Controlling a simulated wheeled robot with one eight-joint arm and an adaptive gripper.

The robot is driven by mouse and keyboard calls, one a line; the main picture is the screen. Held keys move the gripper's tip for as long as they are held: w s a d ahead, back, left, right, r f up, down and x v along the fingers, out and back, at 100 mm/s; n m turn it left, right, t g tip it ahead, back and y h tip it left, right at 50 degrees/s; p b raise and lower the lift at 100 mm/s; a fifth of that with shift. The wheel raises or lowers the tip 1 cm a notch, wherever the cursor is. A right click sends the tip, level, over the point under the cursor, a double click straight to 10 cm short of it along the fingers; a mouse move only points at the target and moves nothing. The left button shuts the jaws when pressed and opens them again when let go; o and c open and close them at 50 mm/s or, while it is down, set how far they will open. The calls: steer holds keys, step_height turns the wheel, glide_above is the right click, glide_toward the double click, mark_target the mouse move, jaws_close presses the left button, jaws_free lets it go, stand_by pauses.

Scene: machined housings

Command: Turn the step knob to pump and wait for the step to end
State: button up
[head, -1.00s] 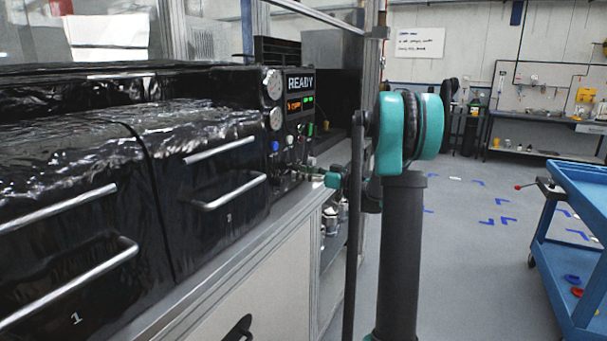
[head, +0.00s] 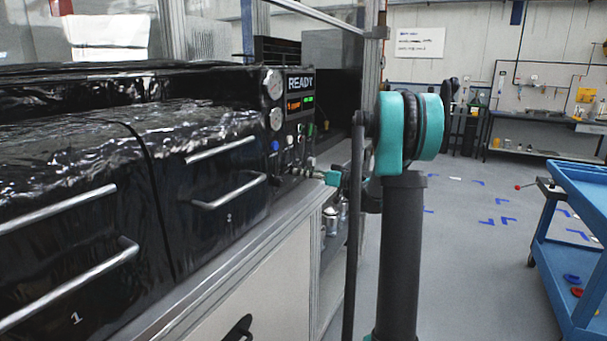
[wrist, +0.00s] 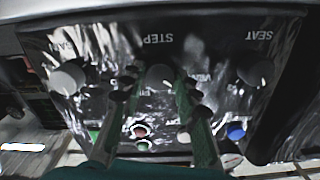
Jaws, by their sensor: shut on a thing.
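The control panel (head: 300,110) of the black-wrapped machine faces the aisle. Its display (head: 300,84) reads READY, with small orange and green text below that I cannot read. In the wrist view the step knob (wrist: 160,75) sits under an upside-down STEP label. My gripper (wrist: 160,92) has one finger on each side of this knob and is shut on it. The fingers hide part of the panel and its markings, so the knob's pointer direction cannot be told. In the head view my gripper (head: 318,175) is at the panel's lower edge, partly hidden by my arm.
A knob (wrist: 68,78) is left of the step knob and a SEAT knob (wrist: 255,70) is right of it. A blue button (wrist: 236,132) is near the right finger. A blue cart (head: 570,240) stands at the right. Open floor lies between cart and machine.

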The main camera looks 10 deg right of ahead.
steer(key=m, duration=0.5)
steer(key=shift+m, duration=0.3)
stand_by(0.4)
steer(key=o, duration=1.2)
steer(key=shift+c, duration=0.2)
steer(key=v, duration=1.2)
